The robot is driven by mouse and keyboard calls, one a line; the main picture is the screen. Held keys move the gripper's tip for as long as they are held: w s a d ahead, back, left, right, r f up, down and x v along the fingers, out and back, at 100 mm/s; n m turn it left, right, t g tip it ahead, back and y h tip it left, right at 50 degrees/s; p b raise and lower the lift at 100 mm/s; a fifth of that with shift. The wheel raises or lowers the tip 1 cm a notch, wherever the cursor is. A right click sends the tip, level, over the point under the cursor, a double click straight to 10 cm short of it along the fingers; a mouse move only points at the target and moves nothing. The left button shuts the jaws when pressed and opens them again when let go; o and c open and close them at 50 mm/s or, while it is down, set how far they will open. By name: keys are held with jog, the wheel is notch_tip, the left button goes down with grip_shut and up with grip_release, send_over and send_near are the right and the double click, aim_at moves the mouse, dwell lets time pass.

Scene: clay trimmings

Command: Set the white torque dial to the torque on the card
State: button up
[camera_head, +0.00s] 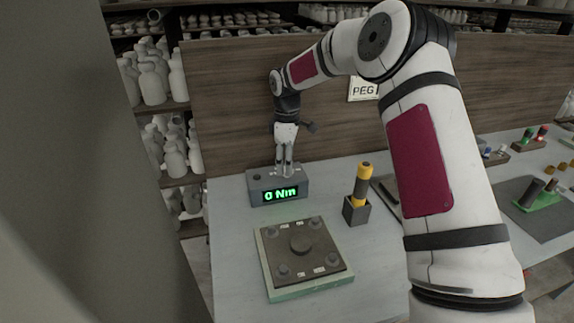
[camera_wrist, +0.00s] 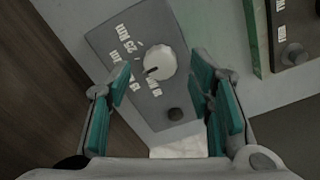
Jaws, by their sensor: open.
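A grey torque box (camera_head: 262,182) stands at the back left of the table, its green display reading 0 Nm. The white dial (camera_wrist: 159,62) is on the box's top in the wrist view, with a dark pointer mark at its lower left. Printed Nm labels stand around it; one looks like 25 Nm, others are blurred. My gripper (camera_head: 285,172) is over the box, pointing down. In the wrist view its teal-padded fingers (camera_wrist: 161,66) are open, one on each side of the dial and apart from it. I see no card with a readable torque.
A dark square plate with knobs on a green base (camera_head: 300,258) lies in front of the box. A yellow-and-black tool (camera_head: 361,187) stands in a dark holder to the right. A PEG card (camera_head: 363,89) hangs on the wooden back panel.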

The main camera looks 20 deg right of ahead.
jog(key=shift+f, duration=0.85)
jog(key=shift+c, duration=0.4)
grip_shut()
